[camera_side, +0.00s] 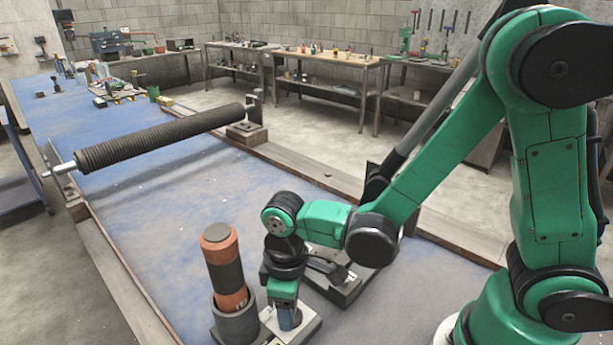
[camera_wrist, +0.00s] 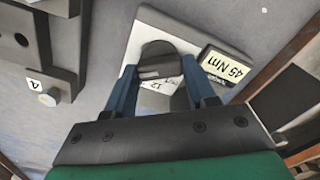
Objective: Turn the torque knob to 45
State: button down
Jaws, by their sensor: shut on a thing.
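The torque knob (camera_wrist: 158,52) is a dark round knob on a light plate (camera_wrist: 142,27), in the upper middle of the wrist view. My gripper (camera_wrist: 160,76) has its blue fingers on either side of the knob and is shut on it. A white label between the fingers shows "12"; its other marks are hard to read. A small panel (camera_wrist: 227,66) beside the knob reads "45 Nm", tilted in the picture; its smaller text is unreadable. In the side view my gripper (camera_side: 289,319) points down at the plate (camera_side: 309,326), and hides the knob.
An orange and black cylinder (camera_side: 222,258) stands in a dark cup (camera_side: 237,322) left of my gripper. A dark fixture (camera_side: 345,285) lies behind it to the right. The blue tabletop (camera_side: 170,215) between is clear.

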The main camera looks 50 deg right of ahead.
jog(key=shift+m, duration=0.4)
jog(key=shift+c, duration=1.4)
grip_release()
jog(key=shift+r, duration=0.1)
jog(key=shift+r, duration=2.75)
jog(key=d+r+m+t, duration=0.5)
jog(key=d+r+t, duration=0.1)
jog(key=d, duration=0.4)
jog(key=shift+w+r+m+t, duration=0.3)
jog(key=shift+r+m+t, duration=0.1)
jog(key=shift+t, duration=0.2)
